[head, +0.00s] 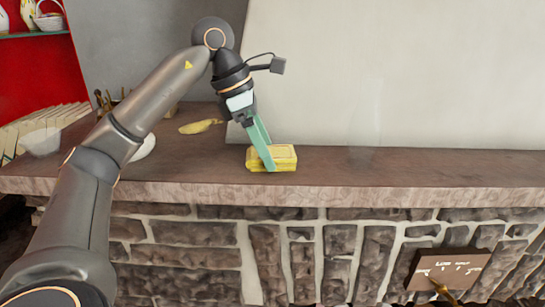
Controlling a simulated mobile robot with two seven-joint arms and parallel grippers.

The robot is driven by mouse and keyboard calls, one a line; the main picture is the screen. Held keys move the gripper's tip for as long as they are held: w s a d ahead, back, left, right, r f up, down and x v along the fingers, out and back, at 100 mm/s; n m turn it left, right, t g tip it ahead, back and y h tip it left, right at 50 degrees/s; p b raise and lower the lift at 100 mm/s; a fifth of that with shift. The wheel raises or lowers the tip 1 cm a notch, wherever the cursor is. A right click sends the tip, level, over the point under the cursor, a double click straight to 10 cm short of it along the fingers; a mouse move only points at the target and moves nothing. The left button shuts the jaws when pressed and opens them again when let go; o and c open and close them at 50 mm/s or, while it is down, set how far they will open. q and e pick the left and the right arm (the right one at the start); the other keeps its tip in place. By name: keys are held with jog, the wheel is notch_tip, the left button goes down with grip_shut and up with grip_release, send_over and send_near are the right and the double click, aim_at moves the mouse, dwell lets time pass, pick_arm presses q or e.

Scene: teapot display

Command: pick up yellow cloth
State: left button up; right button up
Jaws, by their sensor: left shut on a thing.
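A folded yellow cloth (285,158) lies near the front edge of the brown counter (400,172) in the head view. My left gripper (268,165) reaches down to it from above, with its green fingers shut on the cloth. The fingers cover part of the cloth's left half. The cloth looks to be at counter height; I cannot tell whether it is clear of the surface. My right gripper is not in view.
A yellow, elongated item (201,127) lies farther back on the counter. A white bowl (41,141) stands at the left. A pale wall rises behind the counter. The counter right of the cloth is clear. A brown sign (447,268) is on the stone front below.

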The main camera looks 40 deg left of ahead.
aim_at(278, 154)
pick_arm(q)
jog(key=c, duration=0.4)
jog(key=shift+o, duration=0.2)
jog(key=shift+r, duration=0.15)
jog(key=shift+r, duration=0.25)
jog(key=r, duration=0.3)
jog(key=shift+s+d+r+p, duration=0.25)
jog(key=shift+d+p, duration=0.05)
jog(key=shift+p, duration=0.1)
jog(key=s+d+r+p, duration=0.3)
jog(key=s+d+r, duration=0.5)
jog(key=s, duration=0.2)
jog(key=shift+s+d+r+p, duration=0.15)
jog(key=shift+s+r+p, duration=0.05)
jog(key=shift+r+p, duration=0.15)
